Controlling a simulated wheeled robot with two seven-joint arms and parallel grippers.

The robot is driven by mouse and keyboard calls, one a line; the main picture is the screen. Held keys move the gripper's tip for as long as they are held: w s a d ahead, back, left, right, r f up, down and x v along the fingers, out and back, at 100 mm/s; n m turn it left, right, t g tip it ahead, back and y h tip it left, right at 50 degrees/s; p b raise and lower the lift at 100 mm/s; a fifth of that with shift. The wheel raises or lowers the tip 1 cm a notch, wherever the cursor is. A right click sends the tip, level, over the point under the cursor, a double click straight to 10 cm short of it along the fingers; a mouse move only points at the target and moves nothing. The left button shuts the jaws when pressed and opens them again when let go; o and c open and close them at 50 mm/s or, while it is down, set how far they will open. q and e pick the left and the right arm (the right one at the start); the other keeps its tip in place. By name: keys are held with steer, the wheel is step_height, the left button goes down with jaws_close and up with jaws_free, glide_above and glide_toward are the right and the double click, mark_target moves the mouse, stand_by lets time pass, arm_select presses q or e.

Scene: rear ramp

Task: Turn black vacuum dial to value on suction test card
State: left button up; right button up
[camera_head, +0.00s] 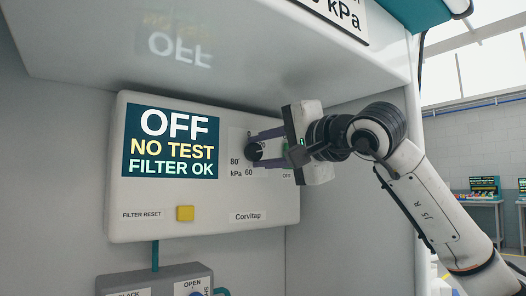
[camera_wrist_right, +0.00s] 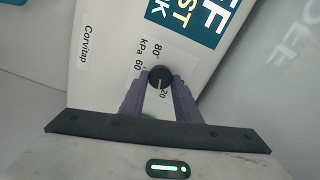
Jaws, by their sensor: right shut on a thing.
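The black vacuum dial (camera_head: 254,151) is on the right part of a white control box (camera_head: 220,198). Scale marks "80", "60" and "kPa" show beside it, and "OFF" is printed low on its right. My right gripper (camera_head: 258,148) is shut on the dial, one finger on each side; the right wrist view shows the dial (camera_wrist_right: 159,77) between the purple fingertips (camera_wrist_right: 160,84). Part of the scale is hidden by the fingers. The suction test card (camera_head: 345,14) at the top is cut off by the frame; only "0 kPa" reads. My left gripper is not in view.
The box's screen (camera_head: 171,140) reads "OFF, NO TEST, FILTER OK". A yellow filter reset button (camera_head: 185,213) sits below it. A grey box (camera_head: 155,280) marked "OPEN" is underneath. An overhang and a side panel (camera_head: 415,130) border the box closely.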

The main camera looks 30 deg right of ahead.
steer(key=m, duration=0.5)
steer(key=shift+f+m, duration=0.15)
steer(key=shift+m, duration=0.15)
steer(key=m, duration=0.4)
steer(key=shift+f+m+b, duration=0.1)
steer(key=shift+m+b, duration=0.2)
steer(key=shift+b, duration=0.1)
steer(key=m, duration=0.5)
steer(key=shift+a+b, duration=0.15)
steer(key=shift+b, duration=0.15)
steer(key=shift+m+b, duration=0.3)
steer(key=shift+m, duration=2.4)
steer(key=o, duration=1)
steer(key=shift+s, duration=0.1)
